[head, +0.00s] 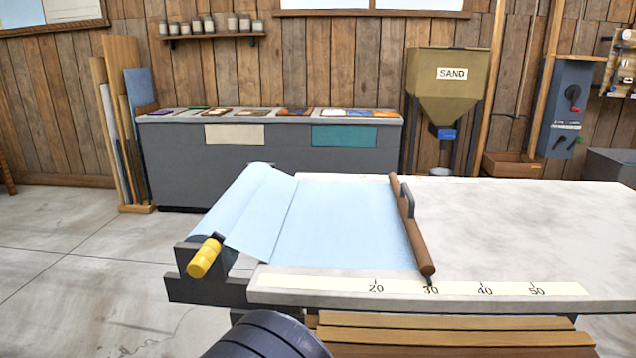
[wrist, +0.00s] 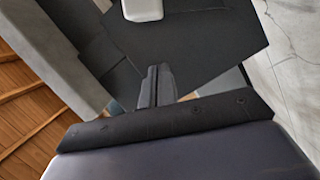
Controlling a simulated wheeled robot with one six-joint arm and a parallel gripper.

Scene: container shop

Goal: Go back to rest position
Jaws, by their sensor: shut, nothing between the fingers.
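My gripper (wrist: 156,86) shows in the wrist view with its two dark fingers together and nothing between them. It points toward a dark flat surface with a small pale block (wrist: 142,9) at the top. In the head view the fingers are out of sight; only a dark rounded part of my arm shows at the bottom edge, in front of the table.
A pale worktable (head: 540,225) with a ruler strip (head: 330,287) stands ahead. Light blue sheet (head: 345,230) runs from a roll with a yellow handle (head: 204,257) to a brown bar (head: 412,225). A wooden slatted surface (head: 450,335) is in front. Floor is open at left.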

